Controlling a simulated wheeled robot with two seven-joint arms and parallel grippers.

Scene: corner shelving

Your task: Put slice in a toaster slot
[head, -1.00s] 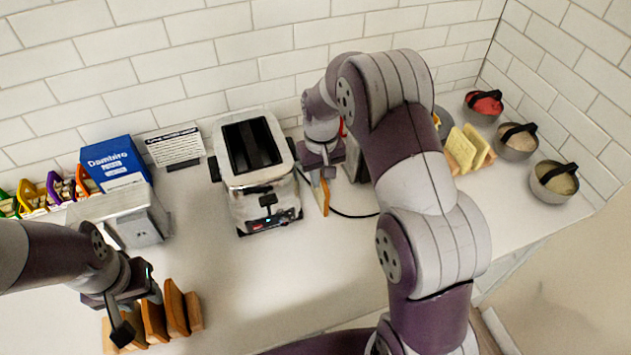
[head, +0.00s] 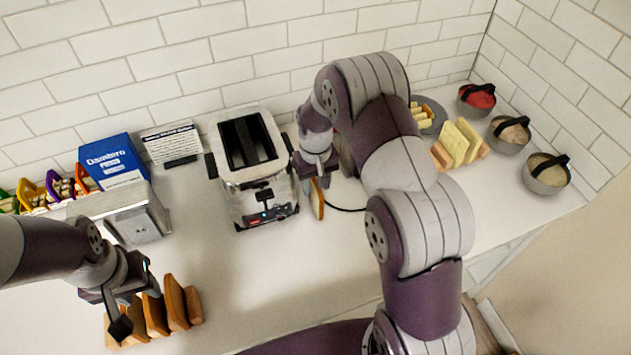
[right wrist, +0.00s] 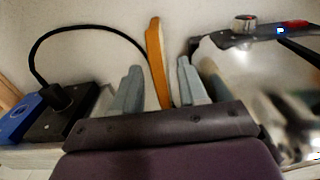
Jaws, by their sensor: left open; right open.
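The chrome toaster (head: 252,178) stands on the counter with two dark, empty-looking slots on top; its side and lever also show in the right wrist view (right wrist: 275,90). A bread slice (head: 318,200) stands on edge just right of the toaster. My right gripper (head: 317,178) is over that slice from above, partly hiding it. In the right wrist view its open fingers (right wrist: 160,66) lie either side of the slice (right wrist: 155,45), with gaps showing. My left gripper (head: 121,302) is open above several brown slices (head: 177,305) at lower left.
A blue box (head: 112,162), a metal box (head: 135,222) and a small sign (head: 172,143) stand left of the toaster. A black cord (head: 345,209) runs right of the slice. The counter's front middle is clear.

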